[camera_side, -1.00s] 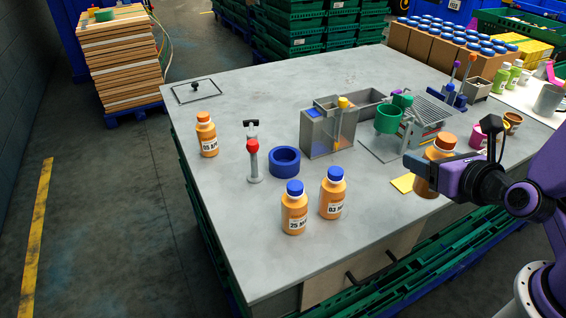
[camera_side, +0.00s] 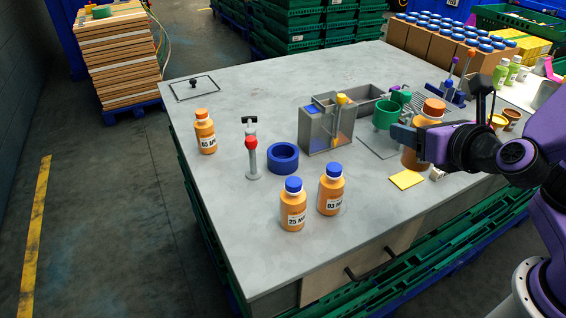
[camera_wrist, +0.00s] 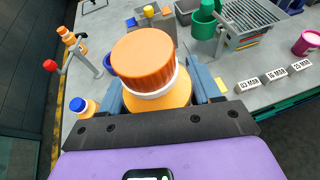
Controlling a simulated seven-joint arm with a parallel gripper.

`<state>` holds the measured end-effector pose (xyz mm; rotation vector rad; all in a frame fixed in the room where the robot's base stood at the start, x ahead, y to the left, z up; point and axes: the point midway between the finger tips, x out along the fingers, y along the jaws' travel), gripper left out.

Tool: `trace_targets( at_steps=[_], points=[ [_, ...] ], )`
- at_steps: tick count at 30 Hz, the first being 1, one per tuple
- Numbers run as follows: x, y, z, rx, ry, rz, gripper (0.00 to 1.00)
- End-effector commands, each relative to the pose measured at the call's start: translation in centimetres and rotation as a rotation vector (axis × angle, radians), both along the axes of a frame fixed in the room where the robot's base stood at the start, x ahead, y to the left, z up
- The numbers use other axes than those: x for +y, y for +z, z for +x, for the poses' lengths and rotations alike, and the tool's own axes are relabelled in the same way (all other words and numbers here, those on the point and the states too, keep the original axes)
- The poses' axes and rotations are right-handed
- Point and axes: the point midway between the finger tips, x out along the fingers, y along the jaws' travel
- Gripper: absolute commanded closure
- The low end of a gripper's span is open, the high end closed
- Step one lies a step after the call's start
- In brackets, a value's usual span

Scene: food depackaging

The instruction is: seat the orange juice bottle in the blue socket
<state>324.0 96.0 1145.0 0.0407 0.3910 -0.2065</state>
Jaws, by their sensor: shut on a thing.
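My gripper (camera_side: 404,140) is shut on an orange juice bottle (camera_side: 414,158) with an orange cap, near the right side of the table. In the wrist view the bottle (camera_wrist: 152,75) stands between the two blue-grey fingers. It looks roughly upright; whether its base clears the table I cannot tell. The blue socket (camera_side: 283,158), a thick ring, lies on the table left of the gripper and appears empty. Another orange-capped bottle (camera_side: 205,133) stands at the left edge. Two blue-capped bottles (camera_side: 293,206) (camera_side: 331,190) stand in front of the socket.
A post with a red knob (camera_side: 252,145) stands just left of the socket. A grey container (camera_side: 327,128) and a green cup (camera_side: 386,115) stand between the socket and the back right. A yellow pad (camera_side: 406,180) lies below the gripper. The table's middle back is clear.

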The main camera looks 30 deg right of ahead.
Motion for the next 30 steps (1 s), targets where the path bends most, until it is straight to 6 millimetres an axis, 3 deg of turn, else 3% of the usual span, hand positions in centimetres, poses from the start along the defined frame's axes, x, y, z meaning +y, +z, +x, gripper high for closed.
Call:
trace_targets(
  at_steps=[15,30],
  points=[
    [7.2,0.1,9.1,0.000,-0.001,0.002,0.76],
    [11.6,0.2,19.9,-0.001,0.007,0.001,0.76]
  ],
)
